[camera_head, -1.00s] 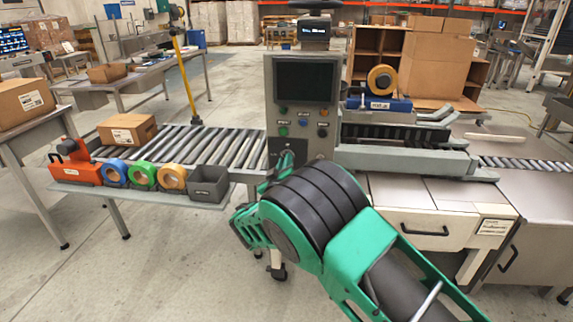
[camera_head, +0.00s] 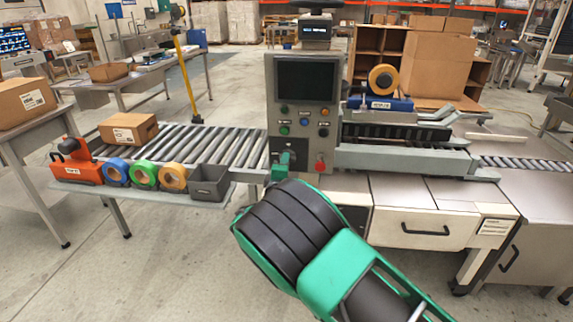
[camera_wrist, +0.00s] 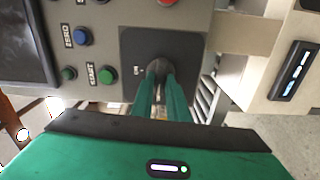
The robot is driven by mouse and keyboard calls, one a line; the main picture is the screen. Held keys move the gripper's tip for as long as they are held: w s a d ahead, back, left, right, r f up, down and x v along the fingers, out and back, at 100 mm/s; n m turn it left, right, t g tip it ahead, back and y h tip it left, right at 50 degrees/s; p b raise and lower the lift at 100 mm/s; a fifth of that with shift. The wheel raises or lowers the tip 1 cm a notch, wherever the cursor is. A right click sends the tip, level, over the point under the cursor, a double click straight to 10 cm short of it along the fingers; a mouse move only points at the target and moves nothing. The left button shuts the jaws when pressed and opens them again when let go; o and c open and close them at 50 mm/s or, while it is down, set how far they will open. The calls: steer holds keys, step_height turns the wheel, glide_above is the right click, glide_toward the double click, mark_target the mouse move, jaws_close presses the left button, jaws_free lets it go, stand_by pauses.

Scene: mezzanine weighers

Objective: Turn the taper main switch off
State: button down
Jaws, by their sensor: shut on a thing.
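The grey control panel (camera_head: 304,105) stands at the end of the roller conveyor. Its main switch is a dark rotary knob (camera_wrist: 156,66) on a black square plate (camera_wrist: 190,48), low on the panel. A small white label, apparently "ON", shows left of the knob in the wrist view. My gripper (camera_wrist: 158,82) has its two green fingers shut around the knob. In the head view my gripper (camera_head: 284,164) reaches the panel's lower left, and the fingers hide most of the knob. The knob's exact angle is hard to tell.
A red button (camera_head: 320,166) sits right of the switch. A green button (camera_wrist: 106,75) and a blue button (camera_wrist: 82,36) are close by in the wrist view. A grey bin (camera_head: 209,183), tape rolls (camera_head: 144,175) and a carton (camera_head: 128,129) are on the left.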

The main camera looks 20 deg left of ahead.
steer(key=shift+s+a+f+n, duration=0.2)
steer(key=shift+f+n, duration=0.1)
steer(key=shift+n, duration=0.3)
steer(key=c, duration=1.8)
jaws_free()
steer(key=shift+o, duration=0.4)
steer(key=shift+w+d+r, duration=0.1)
steer(key=shift+r, duration=0.05)
steer(key=v, duration=1)
steer(key=shift+s, duration=0.3)
steer(key=shift+d, duration=0.15)
